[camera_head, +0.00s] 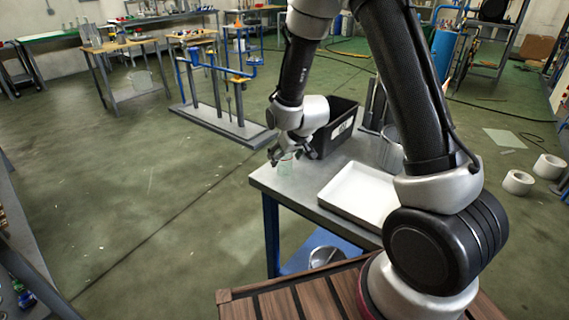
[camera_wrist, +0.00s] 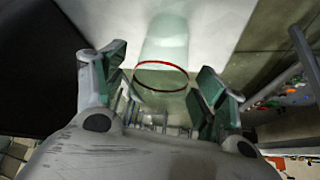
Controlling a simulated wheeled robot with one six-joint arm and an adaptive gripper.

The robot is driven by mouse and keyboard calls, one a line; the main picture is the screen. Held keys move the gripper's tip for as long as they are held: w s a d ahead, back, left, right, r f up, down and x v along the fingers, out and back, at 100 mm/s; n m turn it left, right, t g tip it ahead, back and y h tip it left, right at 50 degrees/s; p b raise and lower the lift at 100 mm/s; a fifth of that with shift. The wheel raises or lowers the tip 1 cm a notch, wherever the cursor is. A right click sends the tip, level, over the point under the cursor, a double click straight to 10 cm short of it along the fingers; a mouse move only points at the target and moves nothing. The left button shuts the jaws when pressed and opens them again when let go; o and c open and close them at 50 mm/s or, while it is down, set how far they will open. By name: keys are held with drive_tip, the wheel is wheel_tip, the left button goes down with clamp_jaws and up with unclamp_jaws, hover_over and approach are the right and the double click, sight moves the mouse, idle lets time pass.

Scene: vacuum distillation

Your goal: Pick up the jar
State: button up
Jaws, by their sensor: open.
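The jar (camera_head: 286,165) is a small clear glass vessel with a greenish tint, standing near the left corner of the metal table (camera_head: 318,205). In the wrist view the jar (camera_wrist: 163,78) shows a red ring at its rim and lies between and just beyond the fingertips. My gripper (camera_head: 279,156) is at the jar's upper part in the head view. In the wrist view my gripper (camera_wrist: 160,85) is open, one finger on each side of the jar. I cannot tell whether a finger touches the glass.
A black bin (camera_head: 337,125) stands right behind my gripper on the table. A white tray (camera_head: 357,193) lies to the right, with a metal container (camera_head: 390,150) behind it. The table's left edge is close to the jar. Open floor lies to the left.

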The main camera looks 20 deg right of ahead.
drive_tip(key=shift+w+f, duration=0.15)
drive_tip(key=shift+f, duration=0.05)
drive_tip(key=c, duration=1.2)
drive_tip(key=shift+r, duration=0.15)
